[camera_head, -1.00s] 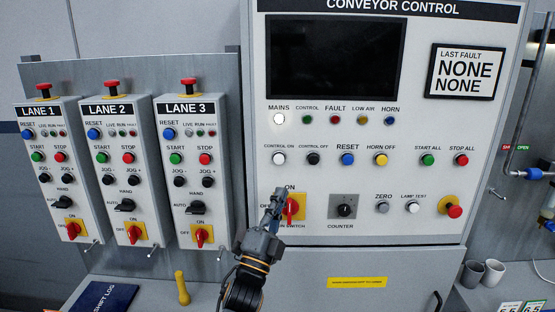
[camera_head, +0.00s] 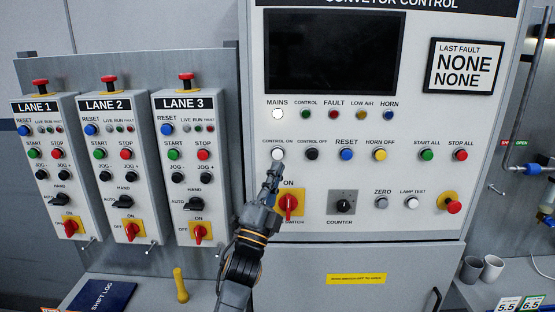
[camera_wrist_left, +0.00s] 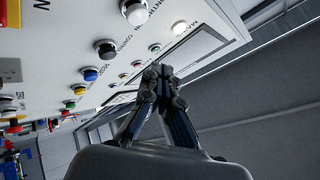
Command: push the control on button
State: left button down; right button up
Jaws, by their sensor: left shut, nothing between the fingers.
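The white CONTROL ON button (camera_head: 278,154) is on the conveyor control panel, left end of the middle button row, under the MAINS lamp. My left gripper (camera_head: 275,168) is shut and empty, with its fingertips just below the button in the head view, slightly overlapping its lower edge. In the left wrist view the white button (camera_wrist_left: 134,12) is at the top edge, and my shut fingertips (camera_wrist_left: 158,70) show apart from it in the picture. Whether they touch the button cannot be told. My right gripper is not in view.
The black CONTROL OFF button (camera_head: 312,154) is just right of it. The red main switch (camera_head: 290,204) on its yellow plate is close beside my gripper. Lane boxes (camera_head: 190,150) stand at the left. A yellow-handled object (camera_head: 181,284) is on the ledge below.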

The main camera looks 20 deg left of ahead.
aim_at(279, 152)
pick_arm(q)
jog(key=shift+w+a+b, duration=0.25)
jog(key=shift+w+b, duration=0.1)
jog(key=shift+w, duration=0.45)
jog(key=shift+w+a+b, duration=0.2)
jog(key=shift+w+b, duration=0.2)
jog(key=shift+w, duration=0.4)
jog(key=shift+w+a+b, duration=0.25)
jog(key=shift+w+b, duration=0.1)
jog(key=shift+w, duration=0.45)
jog(key=shift+w+a+b, duration=0.1)
jog(key=shift+w+b, duration=0.3)
jog(key=shift+b, duration=0.05)
jog(key=shift+w+a+b, duration=0.25)
jog(key=shift+w+b, duration=0.4)
jog(key=shift+w, duration=0.1)
dwell(0.5)
jog(key=shift+s+d+p, duration=0.2)
jog(key=shift+s+p, duration=0.1)
jog(key=shift+s, duration=0.3)
jog(key=shift+s+d+p, duration=0.15)
jog(key=shift+s+p, duration=0.1)
jog(key=shift+s, duration=0.3)
